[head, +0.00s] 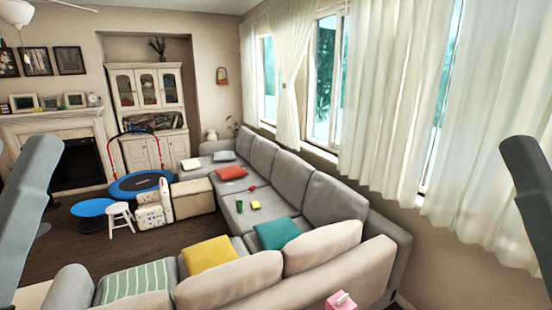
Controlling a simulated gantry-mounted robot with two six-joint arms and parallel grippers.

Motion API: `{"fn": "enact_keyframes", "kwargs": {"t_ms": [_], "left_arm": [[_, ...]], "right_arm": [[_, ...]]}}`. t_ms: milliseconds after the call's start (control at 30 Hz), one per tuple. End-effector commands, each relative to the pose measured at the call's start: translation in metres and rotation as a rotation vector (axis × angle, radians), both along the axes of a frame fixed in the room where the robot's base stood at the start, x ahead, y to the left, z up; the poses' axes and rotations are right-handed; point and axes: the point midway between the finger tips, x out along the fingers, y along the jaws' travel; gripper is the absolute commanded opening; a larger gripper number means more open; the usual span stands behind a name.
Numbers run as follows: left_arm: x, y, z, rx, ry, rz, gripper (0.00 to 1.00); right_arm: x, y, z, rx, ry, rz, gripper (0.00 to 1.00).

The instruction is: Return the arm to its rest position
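Part of my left arm (30,205) comes in at the left edge of the head view. Part of my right arm (530,185) stands at the right edge. Both are apart from the furniture in the picture. Neither gripper's fingers show, so I cannot see whether they hold anything.
A grey L-shaped sofa (322,203) with cushions fills the middle. A pink tissue box (341,301) is at the bottom edge. A trampoline (141,184), a white stool (119,212) and an ottoman (193,196) stand left. Curtained windows line the right wall. Dark floor (85,255) is clear.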

Motion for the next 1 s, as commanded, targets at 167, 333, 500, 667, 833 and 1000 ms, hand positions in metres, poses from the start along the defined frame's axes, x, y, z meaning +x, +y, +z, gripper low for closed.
{"fn": "enact_keyframes", "kwargs": {"t_ms": [167,333,500,667,833,1000], "left_arm": [[0.000,0.000,0.112,0.000,0.000,0.001,0.55],[0.000,0.000,0.157,0.001,0.001,0.002,0.55],[0.000,0.000,0.163,0.001,0.001,0.002,0.55],[0.000,0.000,0.160,0.001,0.000,0.002,0.55],[0.000,0.000,0.160,0.001,0.000,0.002,0.55],[0.000,0.000,0.160,0.001,0.000,0.002,0.55]], "right_arm": [[0.000,0.000,0.113,0.000,0.000,0.000,0.50],[0.000,0.000,0.157,0.000,0.000,0.000,0.50],[0.000,0.000,0.163,0.000,0.001,0.000,0.50],[0.000,0.000,0.160,0.000,0.001,0.000,0.50],[0.000,0.000,0.160,0.000,0.001,0.000,0.50],[0.000,0.000,0.160,0.000,0.001,0.000,0.50]]}}
